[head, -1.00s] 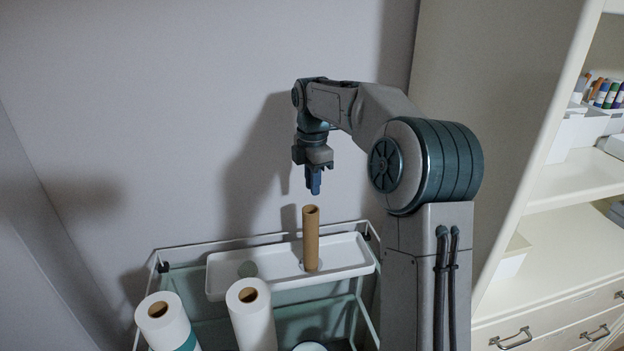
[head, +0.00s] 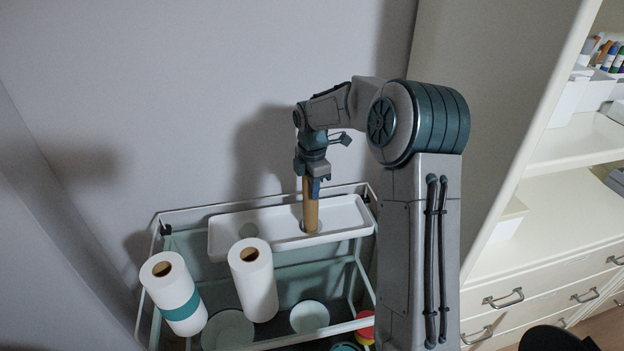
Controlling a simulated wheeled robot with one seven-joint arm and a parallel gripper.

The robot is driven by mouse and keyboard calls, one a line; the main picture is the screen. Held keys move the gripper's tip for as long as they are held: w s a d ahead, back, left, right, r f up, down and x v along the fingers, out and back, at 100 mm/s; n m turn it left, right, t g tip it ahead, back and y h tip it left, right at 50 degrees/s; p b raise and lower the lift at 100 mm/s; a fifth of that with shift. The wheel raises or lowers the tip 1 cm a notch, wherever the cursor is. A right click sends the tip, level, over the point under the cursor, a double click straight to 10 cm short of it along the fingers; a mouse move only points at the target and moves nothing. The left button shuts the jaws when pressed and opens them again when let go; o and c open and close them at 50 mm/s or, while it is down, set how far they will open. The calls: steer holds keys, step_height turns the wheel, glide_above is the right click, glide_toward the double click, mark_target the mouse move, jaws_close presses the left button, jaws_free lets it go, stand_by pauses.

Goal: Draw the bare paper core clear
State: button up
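The bare paper core (head: 310,214) is a plain brown tube. It stands upright in the right part of the white tray (head: 270,238) on top of the trolley. My gripper (head: 314,188) points down at the core's upper end. A blue finger overlaps the core's right side, and the core's top rim is hidden behind the gripper. I cannot tell whether the fingers are pressed on the core or still apart around it.
A paper roll with a teal band (head: 177,292) and a plain white roll (head: 254,281) stand at the trolley's front left. Pale round pieces (head: 310,317) lie lower in the trolley (head: 165,250). A cabinet with drawers (head: 540,300) stands at right. Air above the tray's left part is free.

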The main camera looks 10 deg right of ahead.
jaws_close()
steer(key=shift+r, duration=0.2)
stand_by(0.3)
step_height(320, 180, up, 14)
steer(key=p, duration=1.1)
steer(key=shift+f, duration=0.25)
stand_by(2.6)
steer(key=shift+r, duration=0.1)
